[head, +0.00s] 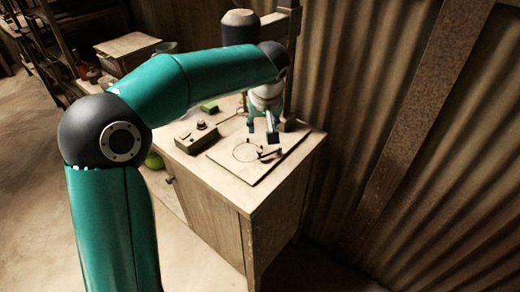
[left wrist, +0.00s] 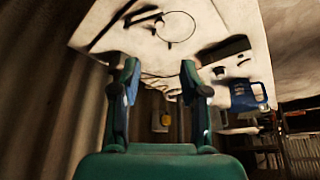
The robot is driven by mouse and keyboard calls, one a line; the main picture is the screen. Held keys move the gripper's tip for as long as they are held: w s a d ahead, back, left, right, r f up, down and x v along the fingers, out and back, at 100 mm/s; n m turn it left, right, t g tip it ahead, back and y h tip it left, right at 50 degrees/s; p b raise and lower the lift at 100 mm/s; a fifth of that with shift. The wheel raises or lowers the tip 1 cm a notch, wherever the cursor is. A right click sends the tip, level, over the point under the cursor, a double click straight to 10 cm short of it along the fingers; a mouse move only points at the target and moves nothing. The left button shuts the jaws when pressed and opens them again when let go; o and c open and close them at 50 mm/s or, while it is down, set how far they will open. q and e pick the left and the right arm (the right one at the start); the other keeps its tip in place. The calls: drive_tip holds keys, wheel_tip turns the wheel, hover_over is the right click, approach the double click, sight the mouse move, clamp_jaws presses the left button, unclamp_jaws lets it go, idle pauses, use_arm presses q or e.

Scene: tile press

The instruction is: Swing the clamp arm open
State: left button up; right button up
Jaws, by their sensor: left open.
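My left gripper (head: 261,129) hangs over the pale board (head: 238,177) on the wooden cabinet, fingers pointing down. In the left wrist view its two fingers (left wrist: 160,70) stand wide apart with nothing between them. A short dark piece (head: 268,153), perhaps the clamp arm, lies beside the thin circle on the board, close below the fingers. In the left wrist view a dark bar (left wrist: 223,47) lies right of the circle (left wrist: 175,27), and another small dark piece (left wrist: 142,17) lies left of it. I cannot tell which is the clamp arm. My right gripper is out of view.
A small box with a knob (head: 198,138) sits left of the board, with a green block (head: 208,107) behind it. A wooden post (head: 290,60) rises at the back. A corrugated wall (head: 410,130) closes off the right. Floor lies open at the left.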

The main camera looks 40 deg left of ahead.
sight(260, 151)
use_arm(q)
drive_tip(key=p+x, duration=0.1)
drive_tip(key=x, duration=1.4)
drive_tip(key=shift+p, duration=0.35)
clamp_jaws()
